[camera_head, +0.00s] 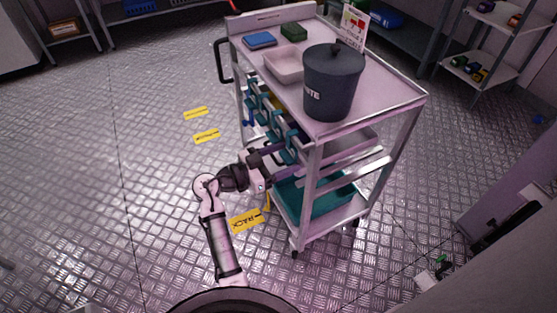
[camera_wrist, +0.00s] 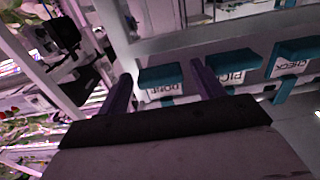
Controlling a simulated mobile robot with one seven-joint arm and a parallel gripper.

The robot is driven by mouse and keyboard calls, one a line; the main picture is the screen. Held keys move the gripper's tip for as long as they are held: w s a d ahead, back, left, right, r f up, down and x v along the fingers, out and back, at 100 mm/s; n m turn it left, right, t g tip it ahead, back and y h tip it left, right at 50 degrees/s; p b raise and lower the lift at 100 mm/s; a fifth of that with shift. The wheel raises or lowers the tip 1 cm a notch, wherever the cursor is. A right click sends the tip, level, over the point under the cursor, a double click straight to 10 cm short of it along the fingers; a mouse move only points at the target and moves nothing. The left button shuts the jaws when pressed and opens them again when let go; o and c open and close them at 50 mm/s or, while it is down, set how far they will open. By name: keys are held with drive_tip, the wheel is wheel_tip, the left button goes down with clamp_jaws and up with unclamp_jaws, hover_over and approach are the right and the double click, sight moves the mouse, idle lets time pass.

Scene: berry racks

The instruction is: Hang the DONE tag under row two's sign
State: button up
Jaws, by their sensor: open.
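The DONE tag (camera_wrist: 166,88) is in the wrist view, with a teal block and a white lettered face. It hangs at the cart's side, in a row with the PICK tag (camera_wrist: 237,76) and the CHECK tag (camera_wrist: 290,65). My gripper (camera_wrist: 161,80) is open, with one dark finger on each side of the DONE tag. I cannot tell whether the fingers touch it. In the head view my gripper (camera_head: 279,150) is at the cart's near side, by the teal tags. I cannot make out row two's sign in either view.
The metal cart (camera_head: 398,98) carries a dark lidded pot (camera_head: 333,85), a pale tray (camera_head: 283,68) and a blue box (camera_head: 259,40). A teal bin (camera_head: 320,200) sits on its lower shelf. Yellow labels (camera_head: 206,135) mark the floor. Open floor lies left of the cart.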

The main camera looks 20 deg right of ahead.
drive_tip(key=c, duration=0.9)
drive_tip(key=shift+r, duration=0.1)
drive_tip(key=shift+r, duration=0.1)
drive_tip(key=shift+r+p, duration=0.45)
drive_tip(key=shift+r, duration=0.45)
drive_tip(key=shift+a, duration=0.15)
drive_tip(key=shift+s+a+b, duration=0.15)
drive_tip(key=shift+a+b, duration=0.95)
drive_tip(key=shift+a, duration=2.3)
